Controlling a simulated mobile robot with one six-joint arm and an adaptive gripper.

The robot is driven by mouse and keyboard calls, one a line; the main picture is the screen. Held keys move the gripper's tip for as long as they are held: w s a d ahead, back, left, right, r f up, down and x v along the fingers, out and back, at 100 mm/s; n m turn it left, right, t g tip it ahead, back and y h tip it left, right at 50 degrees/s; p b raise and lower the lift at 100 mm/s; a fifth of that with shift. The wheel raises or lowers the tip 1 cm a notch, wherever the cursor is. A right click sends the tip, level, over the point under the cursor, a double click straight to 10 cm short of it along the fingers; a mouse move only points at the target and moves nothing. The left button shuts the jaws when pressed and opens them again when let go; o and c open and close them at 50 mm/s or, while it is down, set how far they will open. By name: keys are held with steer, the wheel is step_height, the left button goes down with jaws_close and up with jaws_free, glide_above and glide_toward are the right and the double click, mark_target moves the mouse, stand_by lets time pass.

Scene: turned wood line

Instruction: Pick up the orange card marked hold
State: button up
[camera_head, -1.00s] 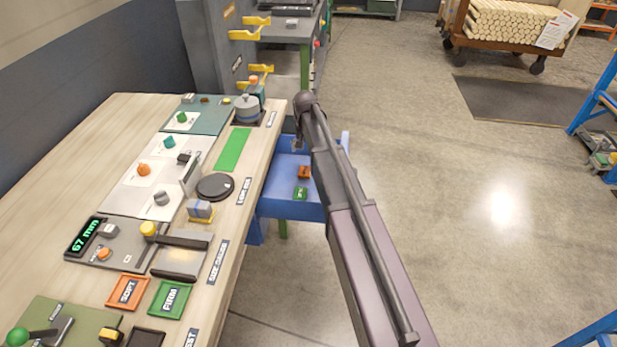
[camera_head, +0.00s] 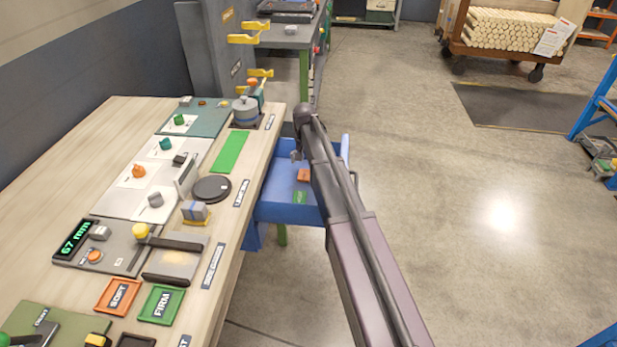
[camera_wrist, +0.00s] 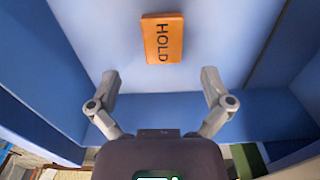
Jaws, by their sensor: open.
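The orange card (camera_wrist: 162,38) marked HOLD lies flat on the floor of a blue tray in the wrist view. It also shows as a small orange patch in the head view (camera_head: 303,175), partly beside my arm. My gripper (camera_wrist: 160,78) is open and empty. Its two fingers point toward the card, which sits ahead of the fingertips and roughly centred between them. In the head view the gripper is mostly hidden behind my arm.
The blue tray (camera_head: 278,212) has raised walls around the card. A green card (camera_head: 300,197) lies nearer its front in the head view. The wooden workbench (camera_head: 215,265), with several fixtures, stands directly left. Open floor lies to the right.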

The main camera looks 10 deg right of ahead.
mark_target(305, 174)
steer(key=shift+f, duration=0.15)
steer(key=shift+w+a+f+b, duration=0.1)
steer(key=shift+f+b, duration=2.4)
steer(key=shift+b, duration=0.1)
steer(key=c, duration=0.9)
